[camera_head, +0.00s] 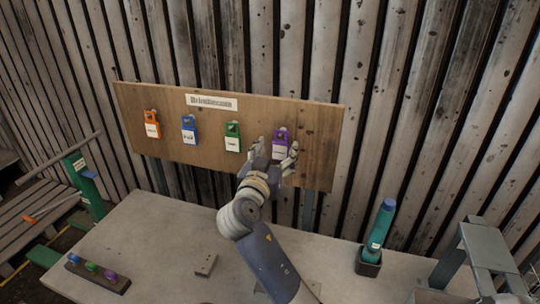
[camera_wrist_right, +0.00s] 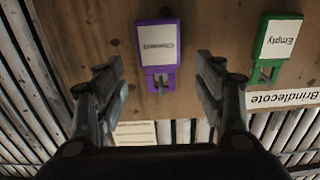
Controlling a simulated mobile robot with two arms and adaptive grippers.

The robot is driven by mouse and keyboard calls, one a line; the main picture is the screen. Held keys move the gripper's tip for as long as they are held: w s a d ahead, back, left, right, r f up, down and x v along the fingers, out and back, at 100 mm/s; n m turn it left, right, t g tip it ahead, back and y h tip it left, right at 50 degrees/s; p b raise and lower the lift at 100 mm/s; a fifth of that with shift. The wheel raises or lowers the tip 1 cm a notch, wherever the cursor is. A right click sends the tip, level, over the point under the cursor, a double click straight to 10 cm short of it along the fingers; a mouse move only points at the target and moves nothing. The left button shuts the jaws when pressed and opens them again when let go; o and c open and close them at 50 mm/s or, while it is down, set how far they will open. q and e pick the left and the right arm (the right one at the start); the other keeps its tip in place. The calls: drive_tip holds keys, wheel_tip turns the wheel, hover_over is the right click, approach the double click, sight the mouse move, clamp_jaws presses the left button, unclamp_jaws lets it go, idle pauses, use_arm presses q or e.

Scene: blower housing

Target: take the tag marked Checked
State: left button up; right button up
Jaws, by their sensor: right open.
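The purple tag (camera_head: 281,136) hangs at the right of a row of tags on the wooden board. In the right wrist view the purple tag (camera_wrist_right: 159,47) appears upside down, with a white label that seems to read Checked. My right gripper (camera_head: 275,152) is in front of the board at this tag. In the wrist view my right gripper (camera_wrist_right: 160,72) is open, with one finger on each side of the tag and a gap to both. Its fingers hide part of the tag's surroundings in the head view. My left gripper is not in view.
Green (camera_head: 232,136), blue (camera_head: 189,128) and orange (camera_head: 152,124) tags hang to the left; the green one (camera_wrist_right: 275,45) reads Empty. Below is a grey table (camera_head: 165,235) with a dark strip of coloured knobs (camera_head: 97,274) and a teal bottle-like object (camera_head: 380,230).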

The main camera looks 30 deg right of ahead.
drive_tip(key=shift+p+x, duration=0.35)
drive_tip(key=shift+x, duration=0.8)
drive_tip(key=shift+w+d, duration=0.25)
drive_tip(key=shift+d, duration=0.05)
drive_tip(key=c, duration=1.1)
drive_tip(key=shift+c, duration=0.2)
drive_tip(key=shift+r, duration=0.1)
drive_tip(key=b, duration=0.1)
approach(280, 144)
drive_tip(key=shift+w+d+r, duration=0.35)
drive_tip(key=shift+w+d, duration=0.15)
drive_tip(key=shift+d, duration=0.05)
drive_tip(key=shift+w+d+r, duration=0.3)
drive_tip(key=shift+w+d, duration=0.25)
drive_tip(key=shift+d, duration=0.05)
